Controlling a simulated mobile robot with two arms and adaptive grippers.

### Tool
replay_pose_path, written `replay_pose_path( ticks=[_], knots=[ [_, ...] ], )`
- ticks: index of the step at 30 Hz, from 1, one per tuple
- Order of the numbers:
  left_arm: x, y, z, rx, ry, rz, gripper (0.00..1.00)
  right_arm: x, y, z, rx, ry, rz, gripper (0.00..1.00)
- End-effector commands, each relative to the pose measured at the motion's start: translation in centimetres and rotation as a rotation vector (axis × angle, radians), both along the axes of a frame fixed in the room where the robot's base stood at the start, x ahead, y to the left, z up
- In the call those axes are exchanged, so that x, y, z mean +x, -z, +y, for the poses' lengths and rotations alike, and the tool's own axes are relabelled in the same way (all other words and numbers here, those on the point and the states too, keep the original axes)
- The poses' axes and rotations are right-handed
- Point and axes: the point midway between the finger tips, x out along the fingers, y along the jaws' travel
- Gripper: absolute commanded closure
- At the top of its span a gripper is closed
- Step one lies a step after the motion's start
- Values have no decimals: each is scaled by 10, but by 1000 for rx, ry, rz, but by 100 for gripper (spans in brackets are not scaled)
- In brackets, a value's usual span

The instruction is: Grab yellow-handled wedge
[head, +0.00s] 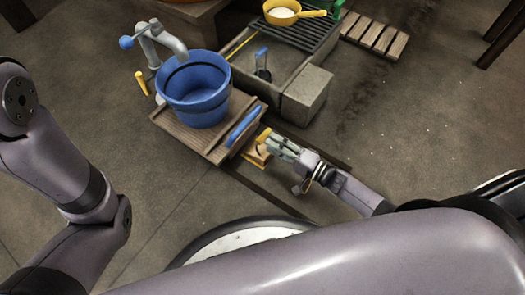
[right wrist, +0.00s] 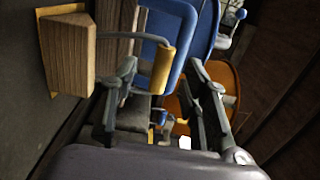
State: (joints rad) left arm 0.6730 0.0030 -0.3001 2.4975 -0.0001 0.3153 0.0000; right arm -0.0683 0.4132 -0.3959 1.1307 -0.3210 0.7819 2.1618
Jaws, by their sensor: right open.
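The wedge is a wooden block (right wrist: 68,55) with a bent metal rod and a yellow handle (right wrist: 163,70). In the head view the wedge (head: 255,158) stands beside the low wooden platform, its yellow handle (head: 263,137) up near my right gripper (head: 271,141). My right gripper is open; in the right wrist view its fingertips (right wrist: 162,68) lie on either side of the handle in the picture. I cannot tell whether they touch it or how deep it sits between them. My left arm shows at the left of the head view, but its gripper is not in view.
A blue bucket (head: 197,95) stands on the wooden platform (head: 190,135), with a blue bar (head: 243,125) along its right edge. A stone trough with a grate (head: 300,30) and a grey block (head: 307,95) lie just beyond.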

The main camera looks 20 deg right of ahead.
Motion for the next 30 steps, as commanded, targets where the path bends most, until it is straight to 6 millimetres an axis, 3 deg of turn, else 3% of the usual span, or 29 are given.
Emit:
replay_pose_path(
  ticks=[10, 20, 30],
  knots=[
    [-6, 30, 0, 0, 0, -17, 60, 39, 0, 23, 3, 0, -4, 58],
    [-6, 31, 0, 1, 1, -17, 60, 44, -4, 27, 1, 0, 0, 58],
    [-6, 31, 0, 1, 0, -17, 60, 44, -3, 27, 1, 0, -1, 81]
  ],
)
